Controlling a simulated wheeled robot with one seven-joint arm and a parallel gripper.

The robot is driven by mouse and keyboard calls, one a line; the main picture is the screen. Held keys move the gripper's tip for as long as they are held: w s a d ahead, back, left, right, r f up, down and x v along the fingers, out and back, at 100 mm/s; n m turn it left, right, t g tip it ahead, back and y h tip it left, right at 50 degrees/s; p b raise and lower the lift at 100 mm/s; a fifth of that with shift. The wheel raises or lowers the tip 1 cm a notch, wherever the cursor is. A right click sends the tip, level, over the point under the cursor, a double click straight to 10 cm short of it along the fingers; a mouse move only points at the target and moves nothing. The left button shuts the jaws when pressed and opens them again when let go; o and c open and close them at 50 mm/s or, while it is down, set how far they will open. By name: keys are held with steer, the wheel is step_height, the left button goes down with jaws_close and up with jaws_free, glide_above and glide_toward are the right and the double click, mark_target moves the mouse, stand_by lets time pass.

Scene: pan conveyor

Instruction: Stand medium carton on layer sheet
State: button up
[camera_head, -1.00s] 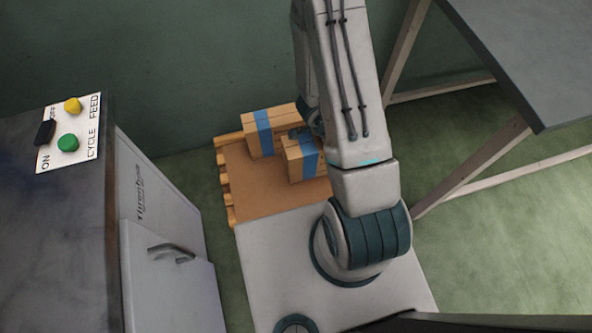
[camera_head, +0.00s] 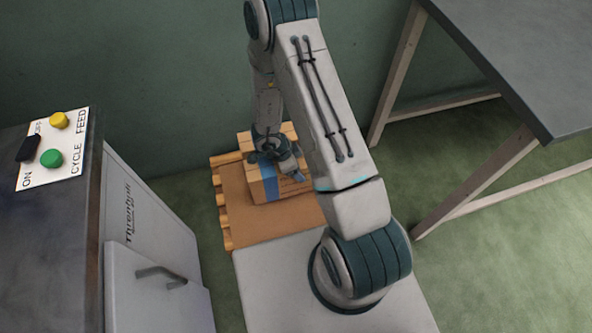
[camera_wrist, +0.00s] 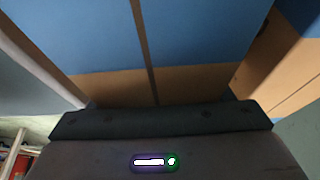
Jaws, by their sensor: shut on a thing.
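A brown carton with a blue band (camera_head: 268,188) is on or just above the brown layer sheet (camera_head: 238,226); I cannot tell if its base touches. My gripper (camera_head: 276,163) is at the carton's top and shut on it. In the wrist view the blue-banded carton (camera_wrist: 200,35) fills most of the picture, close beyond the dark gripper edge. A second carton (camera_head: 243,143) shows behind the held one, partly hidden by my gripper and arm. The fingertips and the contact with the carton are not clear.
The layer sheet lies on a wooden pallet (camera_head: 222,209) near the green wall. A control console (camera_head: 60,230) with a cabinet door stands at left. A grey table (camera_head: 510,60) with wooden legs stands at right. Bare sheet shows left and in front of the held carton.

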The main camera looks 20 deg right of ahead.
step_height(320, 180, down, 3)
steer(key=shift+b, duration=0.75)
steer(key=shift+f, duration=0.1)
steer(key=o, duration=1.4)
